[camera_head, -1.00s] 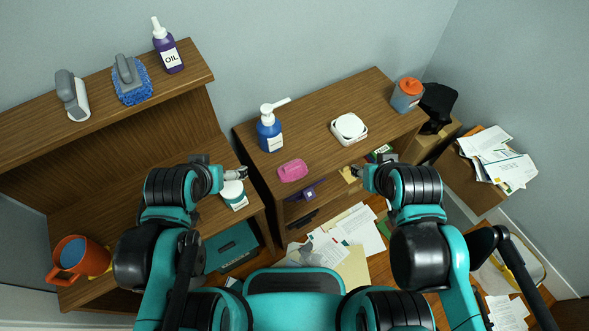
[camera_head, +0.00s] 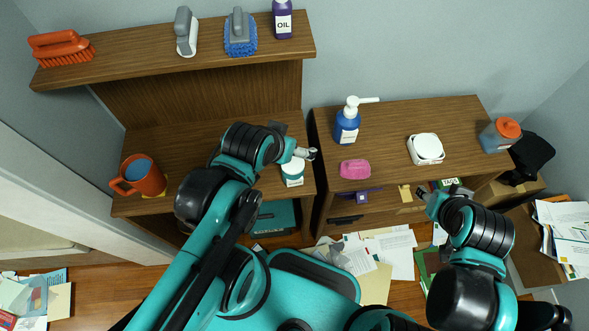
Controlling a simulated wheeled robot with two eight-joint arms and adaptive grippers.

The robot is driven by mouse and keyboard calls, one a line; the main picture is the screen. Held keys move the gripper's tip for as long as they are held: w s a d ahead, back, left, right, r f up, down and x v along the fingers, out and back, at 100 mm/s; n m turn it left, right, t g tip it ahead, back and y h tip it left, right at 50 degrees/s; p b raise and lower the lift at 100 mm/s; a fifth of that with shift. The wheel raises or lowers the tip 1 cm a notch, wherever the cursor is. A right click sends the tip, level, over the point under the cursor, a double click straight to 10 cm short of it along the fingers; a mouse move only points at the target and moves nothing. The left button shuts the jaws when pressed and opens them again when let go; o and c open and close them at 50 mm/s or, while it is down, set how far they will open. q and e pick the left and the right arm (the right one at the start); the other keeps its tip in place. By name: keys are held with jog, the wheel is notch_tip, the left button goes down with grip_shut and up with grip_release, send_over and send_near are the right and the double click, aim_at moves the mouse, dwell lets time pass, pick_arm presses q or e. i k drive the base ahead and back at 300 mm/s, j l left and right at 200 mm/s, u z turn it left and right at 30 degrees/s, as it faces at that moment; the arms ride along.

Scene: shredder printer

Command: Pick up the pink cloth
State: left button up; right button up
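A small pink item (camera_head: 355,169), which looks like the pink cloth, lies near the front edge of the brown cabinet top (camera_head: 387,135). My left gripper (camera_head: 307,153) is to the left of it, beside the white jar with a teal band (camera_head: 293,172), and apart from the pink item. My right gripper (camera_head: 421,191) is to the right of it, near the cabinet's front. Both grippers are small in the view, and their finger gaps are not clear.
An orange mug (camera_head: 144,177) is on the left desk. Brushes and an oil bottle (camera_head: 283,19) are on the shelf. Papers (camera_head: 388,250) litter the floor.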

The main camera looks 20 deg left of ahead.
aim_at(356, 168)
jog(key=j+z, duration=0.25)
jog(key=z, duration=0.2)
jog(key=k+j+z, duration=0.15)
jog(key=z, duration=0.3)
jog(key=k+j+z, duration=0.1)
jog(key=z, duration=0.35)
jog(key=k+j, duration=0.05)
jog(key=j, duration=0.05)
